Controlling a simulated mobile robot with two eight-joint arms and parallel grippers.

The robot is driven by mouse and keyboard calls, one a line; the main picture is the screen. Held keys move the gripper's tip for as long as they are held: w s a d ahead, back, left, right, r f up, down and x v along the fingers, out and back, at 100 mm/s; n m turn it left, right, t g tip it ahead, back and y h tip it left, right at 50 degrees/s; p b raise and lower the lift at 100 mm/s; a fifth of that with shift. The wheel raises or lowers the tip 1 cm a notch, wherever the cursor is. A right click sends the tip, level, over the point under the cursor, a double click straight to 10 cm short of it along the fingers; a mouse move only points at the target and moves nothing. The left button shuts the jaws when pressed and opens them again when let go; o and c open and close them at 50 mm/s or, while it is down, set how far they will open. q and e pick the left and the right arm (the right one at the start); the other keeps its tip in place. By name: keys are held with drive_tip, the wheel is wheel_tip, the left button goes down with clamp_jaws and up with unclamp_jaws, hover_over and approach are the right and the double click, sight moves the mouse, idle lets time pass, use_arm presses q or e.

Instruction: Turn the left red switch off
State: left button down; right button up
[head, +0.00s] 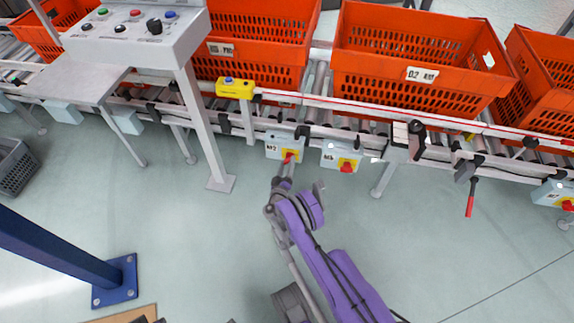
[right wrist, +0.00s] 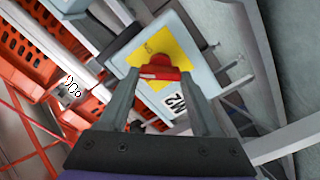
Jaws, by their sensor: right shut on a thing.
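The left red switch (head: 289,156) is a red knob on a yellow plate on a light grey box (head: 272,147) marked M2, fixed to the conveyor's front rail. My right gripper (head: 287,168) reaches up to it from below. In the right wrist view, the two grey fingers of my right gripper (right wrist: 161,76) are shut on the red knob (right wrist: 158,67), one on each side. The exact angle of the knob is hard to tell. A second red switch (head: 347,166) sits on a similar box (head: 329,157) to the right. My left gripper is not in view.
Orange totes (head: 420,90) stand on the roller conveyor behind the switches. A button panel (head: 135,35) stands at the upper left, and a yellow box (head: 235,88) sits on the rail. A blue post (head: 60,250) rises at the left. The floor in front is mostly clear.

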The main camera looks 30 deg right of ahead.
drive_tip(key=n, duration=0.4)
drive_tip(key=shift+f+n, duration=0.1)
drive_tip(key=shift+n, duration=2.1)
drive_tip(key=o, duration=1.4)
drive_tip(key=shift+a, duration=0.1)
drive_tip(key=p+v, duration=0.2)
drive_tip(key=v, duration=0.8)
drive_tip(key=shift+s+a, duration=0.15)
drive_tip(key=shift+s, duration=0.15)
